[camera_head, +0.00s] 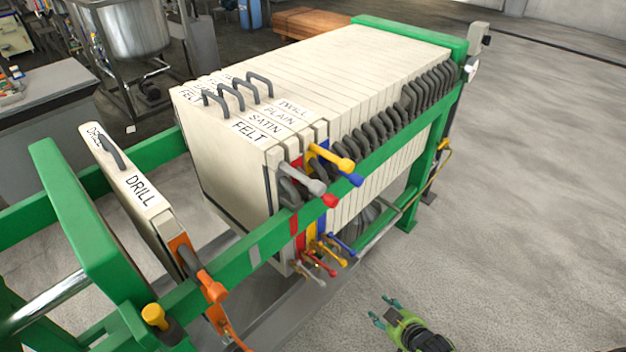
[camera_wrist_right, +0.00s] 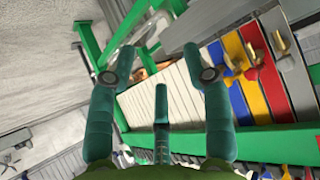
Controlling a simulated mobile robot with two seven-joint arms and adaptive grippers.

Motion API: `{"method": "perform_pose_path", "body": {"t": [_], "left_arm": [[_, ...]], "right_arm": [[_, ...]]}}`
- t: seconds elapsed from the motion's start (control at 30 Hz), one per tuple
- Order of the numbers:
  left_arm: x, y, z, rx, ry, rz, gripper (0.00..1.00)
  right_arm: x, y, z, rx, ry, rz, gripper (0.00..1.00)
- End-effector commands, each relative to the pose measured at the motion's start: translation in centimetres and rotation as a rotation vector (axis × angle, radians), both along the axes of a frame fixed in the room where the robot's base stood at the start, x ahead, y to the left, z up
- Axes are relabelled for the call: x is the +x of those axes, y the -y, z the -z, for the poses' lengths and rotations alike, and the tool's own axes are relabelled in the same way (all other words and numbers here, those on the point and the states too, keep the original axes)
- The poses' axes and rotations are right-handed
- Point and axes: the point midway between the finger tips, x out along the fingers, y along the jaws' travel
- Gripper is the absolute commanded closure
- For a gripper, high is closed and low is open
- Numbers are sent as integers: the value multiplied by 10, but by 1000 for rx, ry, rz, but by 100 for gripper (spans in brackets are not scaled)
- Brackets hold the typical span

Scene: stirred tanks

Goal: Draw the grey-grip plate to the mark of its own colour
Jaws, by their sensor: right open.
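The grey-grip plate (camera_head: 225,165), labelled FELT, is the near end of the cream plate stack. Its grey grip (camera_head: 313,186) sticks out over the green side rail. A grey mark (camera_head: 253,252) shows on that rail, in the gap between the stack and the DRILL plate. My right gripper (camera_head: 383,311) is open and empty, low over the floor to the right of the press, apart from the plates. In the right wrist view its spread fingers (camera_wrist_right: 160,58) show, with a grey plate side (camera_wrist_right: 290,72) at upper right. My left gripper is out of view.
Red (camera_head: 329,201), yellow (camera_head: 340,161) and blue (camera_head: 353,180) grips crowd close behind the grey one. The DRILL plate (camera_head: 140,205) with an orange grip (camera_head: 212,289) stands apart at left. The green rail (camera_head: 390,143) runs alongside; floor at right is clear.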

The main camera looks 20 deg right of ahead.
Motion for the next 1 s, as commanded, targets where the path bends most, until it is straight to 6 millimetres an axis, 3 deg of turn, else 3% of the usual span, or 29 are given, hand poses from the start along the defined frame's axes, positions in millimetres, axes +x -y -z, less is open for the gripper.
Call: {"method": "perform_pose_path", "body": {"t": [0.03, 0.1, 0.17, 0.2, 0.3, 0.4, 0.5, 0.6, 1.0], "left_arm": [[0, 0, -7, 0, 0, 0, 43], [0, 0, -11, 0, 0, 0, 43], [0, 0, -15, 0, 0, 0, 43], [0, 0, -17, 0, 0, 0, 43], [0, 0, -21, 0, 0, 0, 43], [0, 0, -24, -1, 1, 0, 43], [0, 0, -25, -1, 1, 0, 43], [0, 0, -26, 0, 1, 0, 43], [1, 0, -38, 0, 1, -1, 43]], "right_arm": [[30, -3, -53, 29, 102, -26, 50], [59, -15, -121, 85, 228, -66, 50], [76, -31, -178, 137, 326, -110, 50], [83, -42, -214, 173, 382, -143, 50], [86, -73, -291, 258, 494, -228, 50], [79, -98, -345, 325, 564, -301, 50], [71, -113, -375, 367, 599, -346, 50], [70, -120, -387, 386, 614, -364, 50], [111, -145, -391, 386, 619, -365, 50]]}}
